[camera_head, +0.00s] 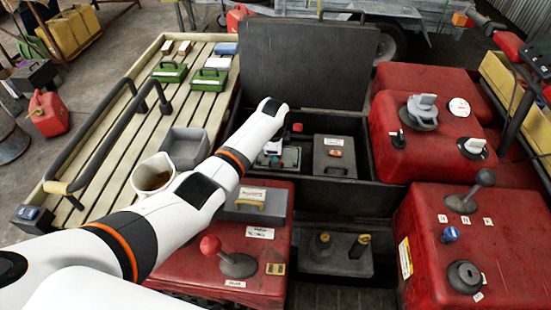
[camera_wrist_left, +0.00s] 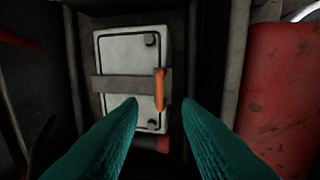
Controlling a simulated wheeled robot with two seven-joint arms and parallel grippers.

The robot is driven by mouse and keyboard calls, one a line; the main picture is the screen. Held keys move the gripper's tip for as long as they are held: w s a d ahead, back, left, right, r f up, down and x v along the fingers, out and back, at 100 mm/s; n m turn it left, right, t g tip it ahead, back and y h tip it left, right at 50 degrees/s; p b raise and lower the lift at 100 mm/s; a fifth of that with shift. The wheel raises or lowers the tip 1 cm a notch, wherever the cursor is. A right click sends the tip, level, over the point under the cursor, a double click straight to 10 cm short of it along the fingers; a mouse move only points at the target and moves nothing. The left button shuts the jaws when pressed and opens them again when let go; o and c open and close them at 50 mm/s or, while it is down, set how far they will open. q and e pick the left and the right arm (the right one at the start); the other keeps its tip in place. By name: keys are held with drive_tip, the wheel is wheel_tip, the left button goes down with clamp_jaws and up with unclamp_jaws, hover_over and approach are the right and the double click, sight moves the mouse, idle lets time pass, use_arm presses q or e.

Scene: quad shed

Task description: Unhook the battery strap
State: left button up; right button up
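In the left wrist view, a pale grey-white battery (camera_wrist_left: 118,55) sits in a dark compartment (camera_wrist_left: 88,140). A grey-brown strap (camera_wrist_left: 115,89) runs across its top and carries an upright orange tab (camera_wrist_left: 159,88) near its right end. The strap lies across the battery. My left gripper (camera_wrist_left: 160,103) has its two teal fingers apart, with nothing between them. The fingertips appear on either side of the tab's lower end; I cannot tell how far above it they are. In the head view, my left arm reaches over the open box and partly hides the battery. My right gripper is not in view.
A raised dark lid (camera_head: 308,62) stands behind the box. A second grey unit (camera_head: 333,158) sits to the right inside it. Red bodywork with a red-knobbed lever (camera_head: 210,246) lies in front, and red tanks (camera_head: 440,140) stand right. A slatted rack (camera_head: 115,150) is left.

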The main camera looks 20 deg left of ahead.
sight(275, 168)
use_arm(q)
drive_tip(key=shift+w+f+b, duration=0.2)
drive_tip(key=shift+f+b, duration=0.1)
drive_tip(key=shift+f, duration=0.7)
drive_tip(key=shift+w+f+b, duration=0.2)
drive_tip(key=shift+f+b, duration=0.1)
drive_tip(key=shift+f, duration=0.7)
drive_tip(key=shift+a, duration=0.1)
drive_tip(key=shift+c, duration=0.2)
clamp_jaws()
